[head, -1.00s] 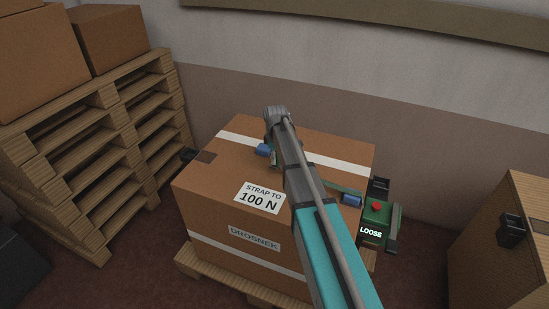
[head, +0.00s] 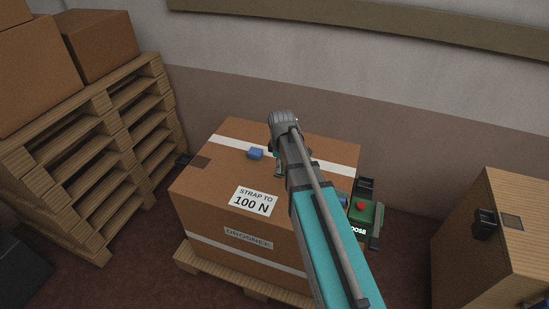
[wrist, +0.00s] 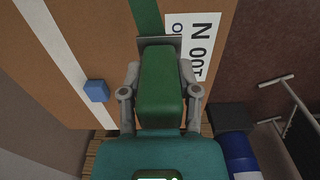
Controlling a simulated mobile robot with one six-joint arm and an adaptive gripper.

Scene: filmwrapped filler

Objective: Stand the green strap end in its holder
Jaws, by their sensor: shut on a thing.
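The green strap end (wrist: 160,85) is a thick green block in the wrist view, between the two grey fingers of my gripper (wrist: 160,92). My gripper is shut on it, above the cardboard box (head: 215,185). A green strap (wrist: 147,18) shows beyond the block. In the head view my arm hides most of the gripper (head: 279,168) and the strap end. Black open-topped cups stand left of the box (head: 185,160), right of it (head: 366,186), and on the right-hand crate (head: 485,223). I cannot tell which is the holder.
A blue block (head: 255,154) lies on the box top. A green unit with a red button (head: 361,208) stands at the box's right side, its lit label partly hidden by my arm. Stacked pallets (head: 90,150) stand at left. Floor shows between box and right crate.

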